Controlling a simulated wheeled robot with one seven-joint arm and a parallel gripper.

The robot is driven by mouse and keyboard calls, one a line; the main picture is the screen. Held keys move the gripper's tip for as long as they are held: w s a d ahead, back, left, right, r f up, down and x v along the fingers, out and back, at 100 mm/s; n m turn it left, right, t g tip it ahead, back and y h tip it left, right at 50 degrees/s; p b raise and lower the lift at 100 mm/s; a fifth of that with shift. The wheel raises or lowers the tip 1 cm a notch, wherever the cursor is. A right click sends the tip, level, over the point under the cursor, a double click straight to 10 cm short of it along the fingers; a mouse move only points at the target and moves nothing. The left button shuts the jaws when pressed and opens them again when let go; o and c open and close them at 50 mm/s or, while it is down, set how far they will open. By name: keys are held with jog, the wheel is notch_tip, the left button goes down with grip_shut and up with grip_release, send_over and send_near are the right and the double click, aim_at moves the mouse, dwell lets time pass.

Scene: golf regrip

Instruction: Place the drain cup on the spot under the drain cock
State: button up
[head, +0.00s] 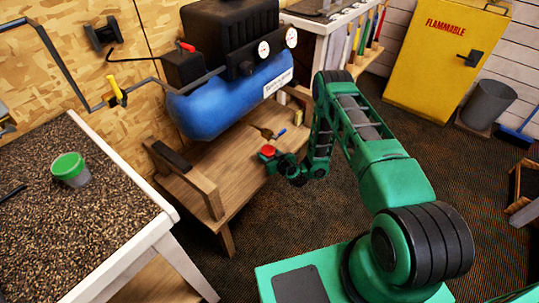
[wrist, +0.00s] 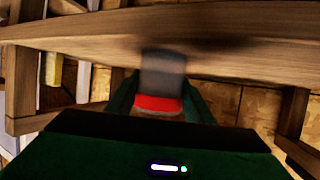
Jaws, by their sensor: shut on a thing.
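My gripper (head: 270,157) is shut on a small red and grey thing, apparently the drain cup (head: 268,150), at the right edge of the low wooden bench (head: 215,160). In the wrist view the cup's red band (wrist: 158,104) shows between the dark green fingers, with a blurred grey part beyond it. The blue compressor tank (head: 228,100) is above and to the left of my gripper in the head view. I cannot make out the drain cock or the marked spot. I cannot tell whether the cup touches the bench.
A brush-like tool (head: 265,133) with a blue-tipped thing beside it lies behind the cup. Wooden supports (head: 190,180) stand on the bench's left part. A yellow cabinet (head: 435,55) stands at the back right; the floor right of my arm is open.

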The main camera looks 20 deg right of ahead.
aim_at(271, 156)
jog(key=o, duration=1)
jog(key=shift+v, duration=2.25)
jog(key=shift+s+d, duration=0.35)
jog(key=shift+s, duration=0.45)
jog(key=shift+s+d+r, duration=0.1)
jog(key=shift+s+r, duration=0.25)
jog(key=shift+r, duration=0.05)
jog(key=v, duration=0.5)
